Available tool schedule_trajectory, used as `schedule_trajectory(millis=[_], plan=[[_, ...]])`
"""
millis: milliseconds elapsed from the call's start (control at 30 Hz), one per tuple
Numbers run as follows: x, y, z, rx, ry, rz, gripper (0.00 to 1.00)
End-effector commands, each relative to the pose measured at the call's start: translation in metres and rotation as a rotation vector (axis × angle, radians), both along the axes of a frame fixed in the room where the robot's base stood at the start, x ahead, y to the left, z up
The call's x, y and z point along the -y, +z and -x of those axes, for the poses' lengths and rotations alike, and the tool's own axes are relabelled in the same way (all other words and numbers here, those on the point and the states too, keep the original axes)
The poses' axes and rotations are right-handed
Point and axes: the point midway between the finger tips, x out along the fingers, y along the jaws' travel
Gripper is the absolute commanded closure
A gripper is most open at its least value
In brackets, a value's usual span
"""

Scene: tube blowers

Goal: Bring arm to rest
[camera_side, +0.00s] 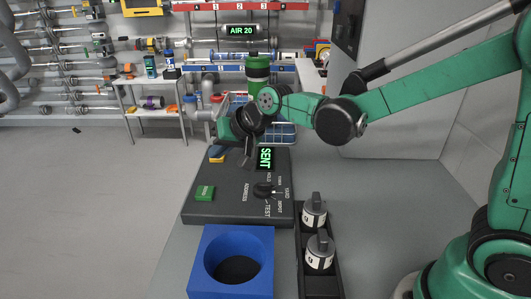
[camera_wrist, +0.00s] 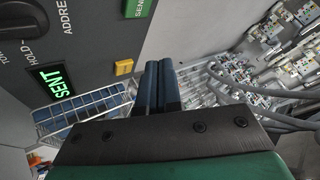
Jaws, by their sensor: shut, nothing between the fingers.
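In the wrist view my gripper's two dark blue fingers (camera_wrist: 158,65) lie side by side, shut and empty. My green arm reaches in from the right, bent at the wrist. The "SENT" display also shows in the wrist view (camera_wrist: 51,78). Whether the fingertips touch the console cannot be told.
The console has a green button (camera_side: 205,193), a yellow button (camera_side: 216,155) and a black knob (camera_side: 264,190). In front stand a blue box (camera_side: 200,275) with a round opening and a black rack (camera_side: 320,293) with two grey-white canisters (camera_side: 314,211). A wire basket (camera_wrist: 85,108) lies beyond.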

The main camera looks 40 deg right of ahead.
Motion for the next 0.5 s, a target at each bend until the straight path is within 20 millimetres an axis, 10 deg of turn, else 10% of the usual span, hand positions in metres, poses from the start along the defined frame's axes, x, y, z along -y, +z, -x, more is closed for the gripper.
schedule_trajectory(millis=[500], plan=[[0.069, 0.012, 0.141, -0.062, 0.174, 0.382, 1.00]])
